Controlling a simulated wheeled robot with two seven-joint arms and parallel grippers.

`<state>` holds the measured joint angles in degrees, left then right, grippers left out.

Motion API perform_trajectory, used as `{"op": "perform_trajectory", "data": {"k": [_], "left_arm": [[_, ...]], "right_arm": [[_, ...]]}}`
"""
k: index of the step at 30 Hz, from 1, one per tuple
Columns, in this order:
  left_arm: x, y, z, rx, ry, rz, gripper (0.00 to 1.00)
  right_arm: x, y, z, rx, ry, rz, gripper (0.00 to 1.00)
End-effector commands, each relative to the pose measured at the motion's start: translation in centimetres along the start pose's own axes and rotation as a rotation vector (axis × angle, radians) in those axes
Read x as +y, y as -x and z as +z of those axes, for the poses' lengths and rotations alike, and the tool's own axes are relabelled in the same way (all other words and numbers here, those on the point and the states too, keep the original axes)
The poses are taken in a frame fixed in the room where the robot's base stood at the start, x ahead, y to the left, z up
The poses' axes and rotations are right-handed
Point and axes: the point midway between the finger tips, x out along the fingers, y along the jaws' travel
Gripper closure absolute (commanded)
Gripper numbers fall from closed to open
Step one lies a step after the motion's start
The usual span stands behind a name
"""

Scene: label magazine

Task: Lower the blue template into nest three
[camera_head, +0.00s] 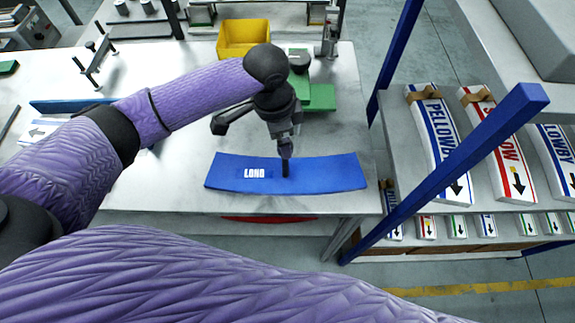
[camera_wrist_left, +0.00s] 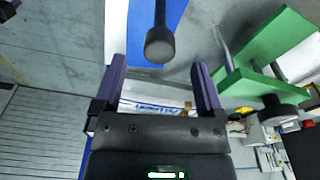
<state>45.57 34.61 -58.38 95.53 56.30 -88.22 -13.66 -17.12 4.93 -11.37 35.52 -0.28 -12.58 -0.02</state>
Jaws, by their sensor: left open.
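The blue template (camera_head: 325,172), a curved plate marked LONG, lies near the front edge of the pale worktable. A dark upright knob (camera_head: 285,169) stands on it; the knob (camera_wrist_left: 160,45) and part of the blue template (camera_wrist_left: 172,12) also show in the left wrist view. My left gripper (camera_head: 285,150) is just above the knob in the head view. In the left wrist view my left gripper (camera_wrist_left: 160,72) is open, its fingers apart with nothing between the tips and the knob ahead of them. My right gripper is out of view. I cannot make out nest three.
A green fixture (camera_head: 320,97) and a yellow bin (camera_head: 243,36) stand behind the template. A shelf rack with label stacks (camera_head: 437,140) and a slanted blue post (camera_head: 450,170) are at the right.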

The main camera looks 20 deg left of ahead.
Motion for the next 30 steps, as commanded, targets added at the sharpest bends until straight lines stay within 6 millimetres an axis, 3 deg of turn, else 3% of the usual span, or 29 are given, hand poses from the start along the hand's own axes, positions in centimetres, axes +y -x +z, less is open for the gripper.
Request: {"op": "perform_trajectory", "data": {"k": [9,17,27,30], "left_arm": [[0.1,-5.7,-0.1,0.000,0.001,0.000,0.10],[0.0,-5.9,-0.1,0.001,0.000,-0.002,0.12],[0.0,-5.9,-0.1,0.001,0.000,-0.002,0.84],[0.0,-5.9,-0.1,0.001,0.000,-0.002,1.00]], "right_arm": [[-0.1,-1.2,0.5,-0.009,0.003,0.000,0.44],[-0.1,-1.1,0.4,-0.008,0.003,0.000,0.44],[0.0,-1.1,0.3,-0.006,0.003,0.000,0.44],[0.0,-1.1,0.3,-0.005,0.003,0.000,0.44]]}}
